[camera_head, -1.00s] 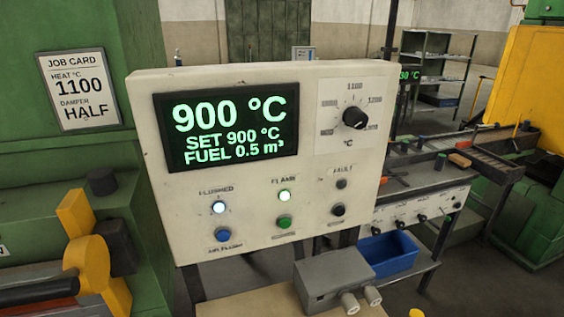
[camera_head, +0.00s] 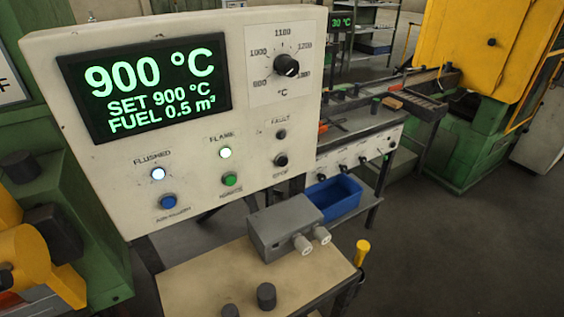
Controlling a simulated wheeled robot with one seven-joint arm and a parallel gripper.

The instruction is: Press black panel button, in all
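The black button (camera_head: 281,160) sits at the lower right of the white control panel (camera_head: 300,110), above a small label that seems to read STOP. Above it is a dark lamp (camera_head: 281,134) marked FAULT. To its left are a green button (camera_head: 229,180) under a lit FLAME lamp (camera_head: 225,153) and a blue button (camera_head: 168,202) under a lit FLUSHED lamp (camera_head: 158,174). The screen (camera_head: 150,85) reads 900 °C, SET 900 °C, FUEL 0.5 m³. My gripper is not in view.
A black dial (camera_head: 287,66) is at the panel's upper right. Below stands a bench (camera_head: 195,275) with a grey box (camera_head: 285,228) and black knobs. A blue bin (camera_head: 333,198) is behind. Green machinery is at the left. Open floor (camera_head: 450,250) lies to the right.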

